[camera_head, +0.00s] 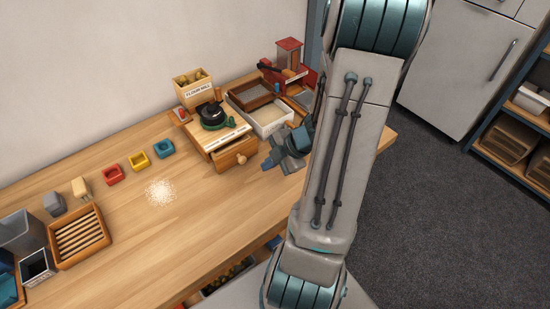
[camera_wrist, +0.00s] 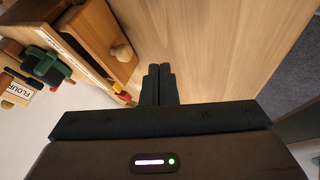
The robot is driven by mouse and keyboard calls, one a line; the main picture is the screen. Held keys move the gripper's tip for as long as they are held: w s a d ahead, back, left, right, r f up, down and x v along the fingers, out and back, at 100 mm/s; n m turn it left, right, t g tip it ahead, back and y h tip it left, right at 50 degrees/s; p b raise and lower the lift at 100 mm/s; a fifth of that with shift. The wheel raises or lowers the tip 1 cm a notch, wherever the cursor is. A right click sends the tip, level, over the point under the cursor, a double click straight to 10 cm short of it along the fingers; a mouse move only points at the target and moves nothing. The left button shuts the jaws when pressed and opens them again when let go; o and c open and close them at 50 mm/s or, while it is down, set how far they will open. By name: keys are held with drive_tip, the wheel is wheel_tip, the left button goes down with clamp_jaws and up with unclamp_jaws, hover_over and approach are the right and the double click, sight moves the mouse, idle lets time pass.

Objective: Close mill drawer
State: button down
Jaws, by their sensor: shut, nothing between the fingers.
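The flour mill (camera_head: 213,122) stands at the back of the wooden table, with a black crank top and a flour box behind it. Its wooden drawer (camera_head: 237,155) sticks out at the front, with a round knob on its face. In the wrist view the drawer front (camera_wrist: 112,50) and its knob (camera_wrist: 121,53) show at the upper left. My gripper (camera_head: 274,161) is shut and empty, beside the drawer on its right in the head view. In the wrist view the closed fingers (camera_wrist: 158,72) lie to the right of the knob, apart from it.
A white tray (camera_head: 285,123) and a brown sieve stand right of the mill, with a red machine (camera_head: 289,55) behind. Red, yellow and blue small boxes (camera_head: 138,160) and a pale flour pile (camera_head: 160,192) lie left. Table (camera_head: 120,240) around the front is clear.

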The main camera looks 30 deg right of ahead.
drive_tip(key=x, duration=0.4)
drive_tip(key=shift+f+b, duration=0.2)
drive_tip(key=shift+b, duration=0.2)
drive_tip(key=w, duration=0.2)
drive_tip(key=w+p, duration=0.1)
drive_tip(key=shift+w+a+r, duration=0.1)
drive_tip(key=shift+w+a, duration=0.05)
drive_tip(key=shift+a, duration=0.15)
drive_tip(key=shift+w, duration=0.45)
